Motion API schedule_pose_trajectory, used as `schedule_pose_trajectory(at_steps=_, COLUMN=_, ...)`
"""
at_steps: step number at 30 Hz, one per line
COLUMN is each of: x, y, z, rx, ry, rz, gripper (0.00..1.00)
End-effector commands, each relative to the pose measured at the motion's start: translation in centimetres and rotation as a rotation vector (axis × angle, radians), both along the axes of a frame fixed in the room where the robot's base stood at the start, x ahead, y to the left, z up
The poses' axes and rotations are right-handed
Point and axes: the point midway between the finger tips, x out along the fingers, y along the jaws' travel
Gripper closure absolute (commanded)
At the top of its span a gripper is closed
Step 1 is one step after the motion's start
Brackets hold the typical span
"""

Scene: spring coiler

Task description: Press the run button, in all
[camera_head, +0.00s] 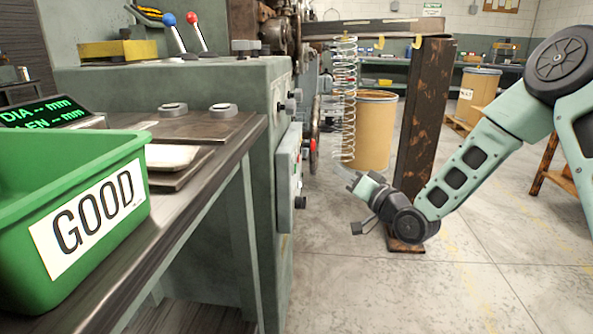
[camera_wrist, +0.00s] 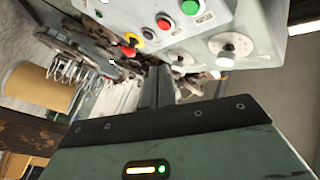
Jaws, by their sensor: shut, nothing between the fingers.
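The machine's control panel (camera_wrist: 235,22) is in the upper part of the wrist view, with its face towards me. It carries a green button (camera_wrist: 190,7), a red button (camera_wrist: 163,22) and a red knob with a yellow ring (camera_wrist: 131,42). The labels are too small to read, so I cannot tell from them which is the run button. In the head view the panel (camera_head: 287,178) shows nearly edge-on. My gripper (camera_wrist: 157,92) is shut and empty, below the red and green buttons in the wrist view and apart from them. In the head view my gripper (camera_head: 353,182) is right of the panel.
A coiled spring (camera_head: 345,95) hangs beside a rusty post (camera_head: 422,120), close to my gripper. A tan drum (camera_head: 374,130) stands behind. A green GOOD bin (camera_head: 75,215) sits on the bench at left. The floor in front is clear.

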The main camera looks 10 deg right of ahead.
Motion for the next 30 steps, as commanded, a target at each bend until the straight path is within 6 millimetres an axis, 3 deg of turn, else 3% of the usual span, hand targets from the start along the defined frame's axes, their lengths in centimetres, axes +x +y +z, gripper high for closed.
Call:
schedule_pose_trajectory(at_steps=9, x=1.3, y=4.3, z=-0.1, rx=0.001, ry=0.002, rz=0.004, gripper=1.00)
schedule_pose_trajectory(at_steps=15, x=2.0, y=6.2, z=-0.1, rx=0.001, ry=0.001, rz=0.002, gripper=1.00)
schedule_pose_trajectory(at_steps=30, x=2.2, y=7.1, z=0.0, rx=0.000, ry=0.002, rz=0.000, gripper=1.00)
